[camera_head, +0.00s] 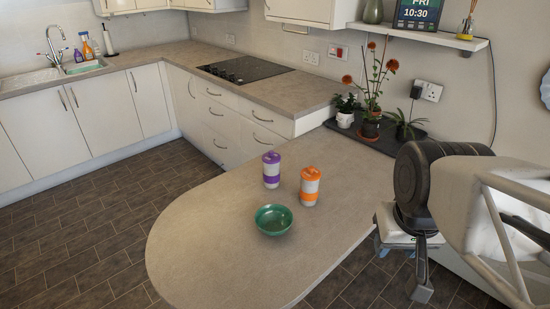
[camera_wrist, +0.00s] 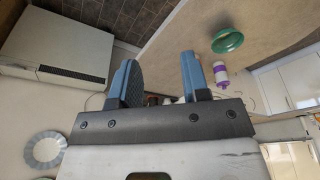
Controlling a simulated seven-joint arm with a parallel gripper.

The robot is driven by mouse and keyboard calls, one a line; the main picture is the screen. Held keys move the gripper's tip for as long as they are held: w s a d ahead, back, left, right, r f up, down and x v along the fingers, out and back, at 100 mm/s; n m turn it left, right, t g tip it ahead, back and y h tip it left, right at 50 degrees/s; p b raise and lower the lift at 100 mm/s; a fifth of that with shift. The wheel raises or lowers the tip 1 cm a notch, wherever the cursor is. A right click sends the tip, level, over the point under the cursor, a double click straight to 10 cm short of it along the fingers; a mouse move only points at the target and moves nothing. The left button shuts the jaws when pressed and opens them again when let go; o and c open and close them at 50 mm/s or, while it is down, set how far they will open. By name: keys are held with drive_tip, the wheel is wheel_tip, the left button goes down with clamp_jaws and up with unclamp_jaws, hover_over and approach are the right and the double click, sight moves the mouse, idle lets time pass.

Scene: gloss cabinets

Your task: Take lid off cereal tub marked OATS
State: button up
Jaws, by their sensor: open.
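Two white canisters stand upright on the counter in the head view, one with a purple band and purple top (camera_head: 271,170), one with an orange band and orange top (camera_head: 310,187). No OATS marking is readable on either. Both tops look seated. The purple-banded canister also shows in the wrist view (camera_wrist: 220,76); the orange one is mostly hidden behind a finger there. My gripper (camera_head: 421,278) is at the right of the head view, apart from the canisters and beyond the counter's right edge. In the wrist view its blue fingers (camera_wrist: 158,60) are apart with nothing between them.
A green bowl (camera_head: 274,219) sits on the counter (camera_head: 205,245) just in front of the canisters. Potted plants (camera_head: 370,124) stand on a dark slab (camera_head: 349,133) behind them, near the wall. The rounded front of the counter is clear.

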idle(0.4)
drive_tip(key=o, duration=1.1)
